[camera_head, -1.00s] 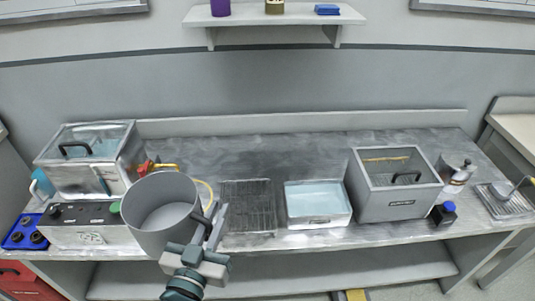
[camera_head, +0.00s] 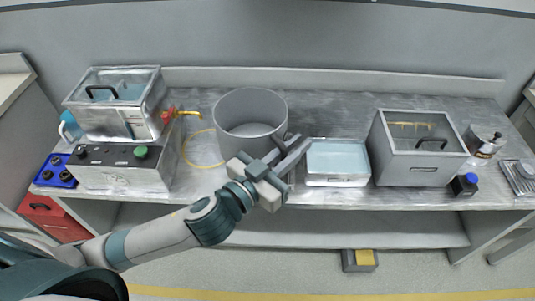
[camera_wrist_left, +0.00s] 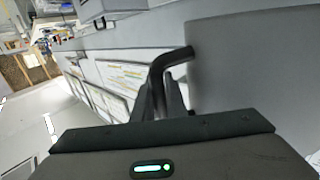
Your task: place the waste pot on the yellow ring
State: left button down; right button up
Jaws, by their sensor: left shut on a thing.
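The waste pot is a large grey open pot (camera_head: 250,112) with a dark side handle, at the middle left of the bench in the head view. My left gripper (camera_head: 290,150) is shut on the handle at the pot's right side. In the left wrist view the pot's grey wall (camera_wrist_left: 255,65) fills the right, and the bent black handle (camera_wrist_left: 165,75) runs between the fingers. The yellow ring (camera_head: 197,148) lies on the bench left of the pot. Its right part is hidden behind the pot. Whether the pot touches the bench is unclear. My right gripper is out of view.
A grey box with a green button (camera_head: 120,168) carries a lidded glass bath (camera_head: 115,105) on the left, with a red and yellow tap (camera_head: 180,115). A water tray (camera_head: 337,162) and a lidded grey bath (camera_head: 417,155) stand to the right. Bare bench shows behind the pot.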

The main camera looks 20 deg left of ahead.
pick_arm(q)
jog(key=w+d+f+m+g+h, duration=0.3)
jog(key=d+f+m+g+h, duration=0.3)
jog(key=f+m+g+h, duration=0.1)
jog(key=shift+w+f+m+g+h, duration=0.2)
jog(key=shift+f+m+g+h, duration=0.15)
jog(key=shift+g+h, duration=0.3)
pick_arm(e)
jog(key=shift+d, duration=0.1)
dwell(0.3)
pick_arm(q)
jog(key=shift+a, duration=0.1)
